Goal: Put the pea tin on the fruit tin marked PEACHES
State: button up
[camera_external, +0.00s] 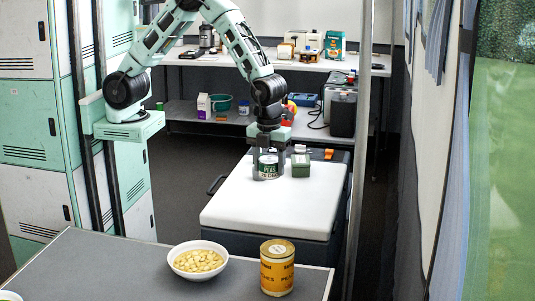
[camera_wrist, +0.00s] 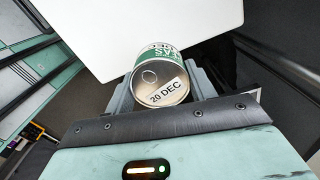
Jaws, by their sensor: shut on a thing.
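The pea tin (camera_external: 268,168) has a green label reading PEAS and stands upright at the white top of the cooler. In the wrist view its lid shows a ring pull and a 20 DEC sticker, and the pea tin (camera_wrist: 161,82) sits between the fingers. My gripper (camera_external: 268,156) points down and is shut on the pea tin; the wrist view also shows my gripper (camera_wrist: 160,88). I cannot tell whether the tin touches the surface. The fruit tin (camera_external: 277,268), yellow with a gold lid, stands upright on the grey counter at the front; its label is only partly readable.
A white bowl of pale yellow pieces (camera_external: 198,275) stands left of the fruit tin on the grey counter (camera_external: 110,268). A green box (camera_external: 301,166) stands right beside the pea tin. The front of the white cooler top (camera_external: 262,212) is clear. A thin post (camera_external: 356,140) rises at the right.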

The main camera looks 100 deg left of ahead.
jog(key=w+d+r+m+p, duration=0.2)
jog(key=w+d+r+m, duration=0.15)
jog(key=w+d, duration=0.45)
jog(key=m+p, duration=0.7)
jog(key=m, duration=0.6)
send_near(276, 248)
jog(key=f+b, duration=0.1)
jog(key=b, duration=0.4)
jog(key=shift+f, duration=2.45)
jog(key=shift+f+b, duration=0.2)
jog(key=shift+b, duration=0.1)
jog(key=o, duration=1.1)
